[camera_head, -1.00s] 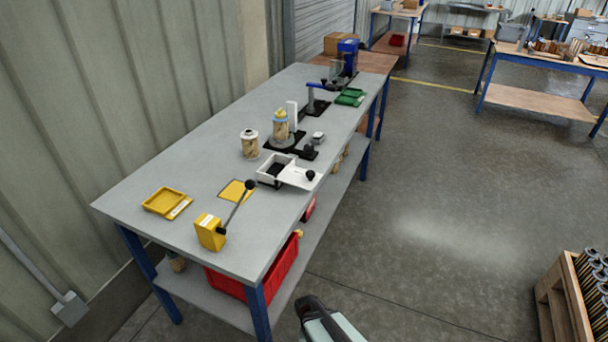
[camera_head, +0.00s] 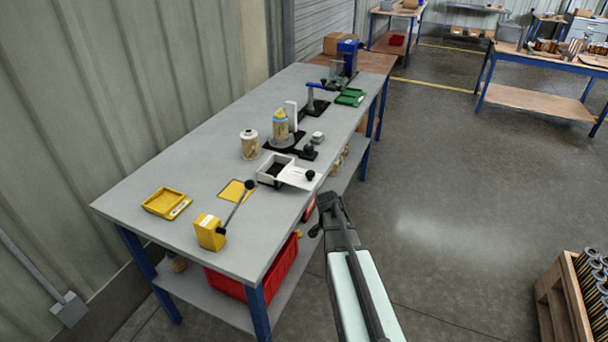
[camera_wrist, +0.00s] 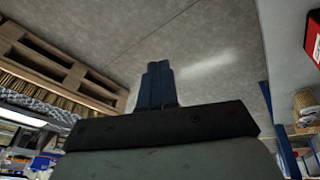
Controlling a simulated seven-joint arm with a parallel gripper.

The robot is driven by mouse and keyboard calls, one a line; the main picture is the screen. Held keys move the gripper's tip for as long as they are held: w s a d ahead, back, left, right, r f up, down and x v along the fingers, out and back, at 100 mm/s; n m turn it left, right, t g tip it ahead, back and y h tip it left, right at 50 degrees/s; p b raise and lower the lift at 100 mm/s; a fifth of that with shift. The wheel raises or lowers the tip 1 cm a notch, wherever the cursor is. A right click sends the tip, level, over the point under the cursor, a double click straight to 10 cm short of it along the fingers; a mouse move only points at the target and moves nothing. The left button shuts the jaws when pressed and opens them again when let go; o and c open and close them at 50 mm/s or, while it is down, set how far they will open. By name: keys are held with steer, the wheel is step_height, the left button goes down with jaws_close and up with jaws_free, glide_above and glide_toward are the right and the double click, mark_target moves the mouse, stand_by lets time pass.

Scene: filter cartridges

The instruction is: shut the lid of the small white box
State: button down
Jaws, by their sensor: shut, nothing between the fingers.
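The small white box (camera_head: 264,178) stands near the right edge of the grey bench, with its dark inside showing. The box and lid are not visible in the wrist view.
On the bench (camera_head: 150,180), a yellow lever device (camera_head: 210,232) and a yellow tray (camera_head: 166,203) lie nearer the camera. A canister (camera_head: 249,144) and a black-based fixture (camera_head: 281,145) stand behind the box. Open floor (camera_head: 430,240) lies to the right.

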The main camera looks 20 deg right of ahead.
steer(key=w+d+r+m+t+h, duration=0.1)
steer(key=w+d+r+m, duration=0.3)
steer(key=r, duration=0.5)
steer(key=w+d+r+m+h, duration=0.1)
steer(key=d+r+m, duration=0.1)
steer(key=d+r, duration=0.5)
steer(key=w+d+r+m+t+h, duration=0.1)
steer(key=w+d+r+m, duration=0.2)
steer(key=r, duration=0.8)
steer(key=s+a+r, duration=0.2)
steer(key=a+r, duration=0.2)
steer(key=a, duration=0.7)
steer(key=s+a+r+m, duration=0.1)
steer(key=s+a+r, duration=0.2)
steer(key=a, duration=0.9)
steer(key=s+a+r, duration=0.2)
steer(key=a+r, duration=0.2)
steer(key=a, duration=0.7)
glide_above(304, 187)
steer(key=shift+f, duration=4.7)
